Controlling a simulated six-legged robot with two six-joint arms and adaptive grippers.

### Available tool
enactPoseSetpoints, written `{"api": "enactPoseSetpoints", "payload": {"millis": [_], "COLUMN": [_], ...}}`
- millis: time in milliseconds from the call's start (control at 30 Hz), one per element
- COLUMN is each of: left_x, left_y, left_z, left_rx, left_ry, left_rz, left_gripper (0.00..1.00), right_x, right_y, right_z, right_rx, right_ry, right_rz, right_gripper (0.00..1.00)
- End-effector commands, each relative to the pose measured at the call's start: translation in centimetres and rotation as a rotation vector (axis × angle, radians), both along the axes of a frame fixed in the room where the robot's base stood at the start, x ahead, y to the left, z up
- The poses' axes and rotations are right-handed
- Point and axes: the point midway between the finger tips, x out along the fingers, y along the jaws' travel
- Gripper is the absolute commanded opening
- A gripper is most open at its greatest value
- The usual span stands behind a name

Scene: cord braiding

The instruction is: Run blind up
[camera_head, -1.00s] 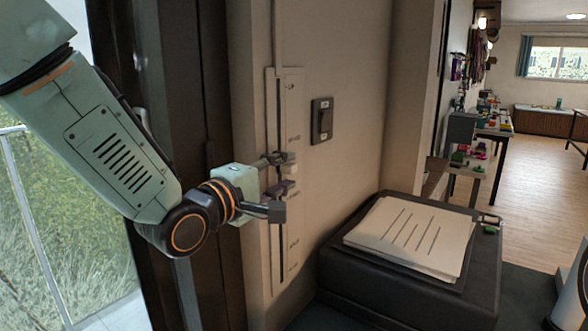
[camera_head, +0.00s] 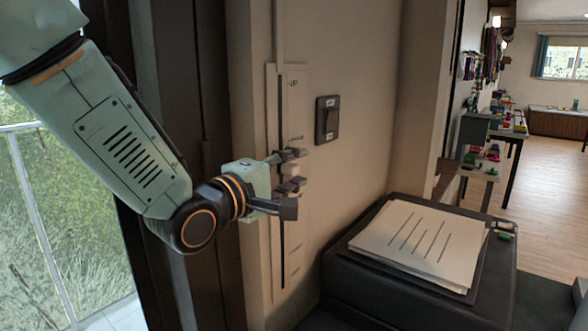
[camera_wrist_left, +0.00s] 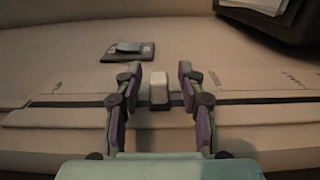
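A tall, pale control strip (camera_head: 295,112) with a dark vertical slot is fixed to the wall, with a small "UP" label near its top. A small white slider knob (camera_head: 293,170) sits on the slot, and it also shows in the left wrist view (camera_wrist_left: 158,88). My left gripper (camera_head: 290,170) is at the strip with its fingers apart. In the left wrist view the purple-padded fingers (camera_wrist_left: 158,93) stand on either side of the knob, with a visible gap on each side. The blind itself is not identifiable. My right gripper is not in view.
A dark wall switch (camera_head: 327,119) is right of the strip. A black box-like stand (camera_head: 345,285) with stacked papers (camera_head: 418,240) stands below right. Glass and a railing (camera_head: 38,190) are at left. Open wooden floor and a cluttered table (camera_head: 515,130) lie at far right.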

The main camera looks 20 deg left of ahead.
Motion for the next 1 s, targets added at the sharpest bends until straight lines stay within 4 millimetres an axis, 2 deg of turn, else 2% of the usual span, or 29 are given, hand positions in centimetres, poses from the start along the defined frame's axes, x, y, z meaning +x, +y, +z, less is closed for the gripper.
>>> {"api": "enactPoseSetpoints", "payload": {"millis": [67,500,1000], "left_x": [-0.04,0.11,0.29], "left_y": [0.01,0.01,0.03], "left_z": [0.02,0.05,0.14], "left_rx": [0.0,0.0,0.0], "left_ry": [0.0,-0.001,-0.004], "left_rz": [0.0,0.0,0.002], "left_gripper": [0.36,0.0,0.0], "right_x": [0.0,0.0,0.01], "right_y": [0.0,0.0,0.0], "right_z": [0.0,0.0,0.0], "right_rx": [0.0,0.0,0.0], "right_ry": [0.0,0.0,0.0], "right_rz": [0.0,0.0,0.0], "right_gripper": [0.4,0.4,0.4]}}
